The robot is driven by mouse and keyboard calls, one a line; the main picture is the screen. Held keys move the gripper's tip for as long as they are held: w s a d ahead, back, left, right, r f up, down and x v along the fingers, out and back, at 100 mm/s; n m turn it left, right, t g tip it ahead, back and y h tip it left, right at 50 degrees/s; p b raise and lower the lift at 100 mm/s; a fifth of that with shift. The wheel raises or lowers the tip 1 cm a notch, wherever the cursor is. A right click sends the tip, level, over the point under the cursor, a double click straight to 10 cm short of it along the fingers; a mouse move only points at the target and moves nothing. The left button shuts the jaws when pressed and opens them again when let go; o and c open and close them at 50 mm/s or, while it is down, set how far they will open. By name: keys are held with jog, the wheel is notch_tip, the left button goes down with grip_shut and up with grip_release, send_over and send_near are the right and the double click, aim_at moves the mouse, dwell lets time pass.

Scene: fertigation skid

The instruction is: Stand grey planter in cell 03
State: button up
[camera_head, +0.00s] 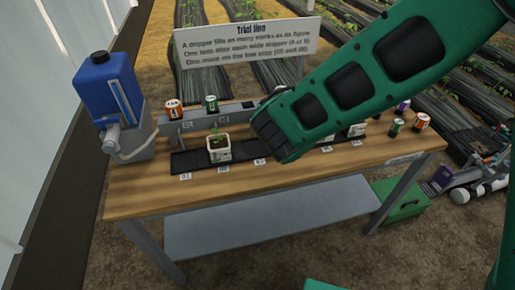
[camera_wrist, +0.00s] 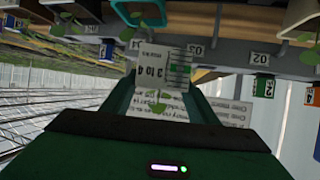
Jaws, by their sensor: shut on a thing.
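In the head view my green gripper (camera_head: 268,132) is over the middle of the black cell tray (camera_head: 190,164), and it hides what it holds. In the wrist view, which is upside down, my gripper (camera_wrist: 164,100) is shut on a small planter (camera_wrist: 160,68). I cannot tell whether the planter touches the tray.
A white planter (camera_head: 218,150) stands on the tray left of my gripper; another (camera_head: 356,130) is to its right. A teal-rimmed planter (camera_wrist: 145,14) is close in the wrist view. A blue tank (camera_head: 108,85) and cans (camera_head: 173,108) line the bench (camera_head: 150,188).

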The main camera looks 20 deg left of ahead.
jog(key=s+a+r+n+g+y, duration=0.1)
jog(key=s+a+n+y, duration=0.2)
jog(key=s+a, duration=1.05)
jog(key=w+d+f, duration=0.2)
jog(key=w, duration=0.1)
jog(key=w+d+f, duration=0.2)
jog(key=w+d, duration=0.1)
jog(key=w+d+f, duration=0.2)
jog(key=w, duration=0.1)
jog(key=shift+d+f, duration=0.3)
jog(key=shift+f, duration=2.1)
jog(key=shift+f, duration=0.1)
jog(key=o, duration=1.1)
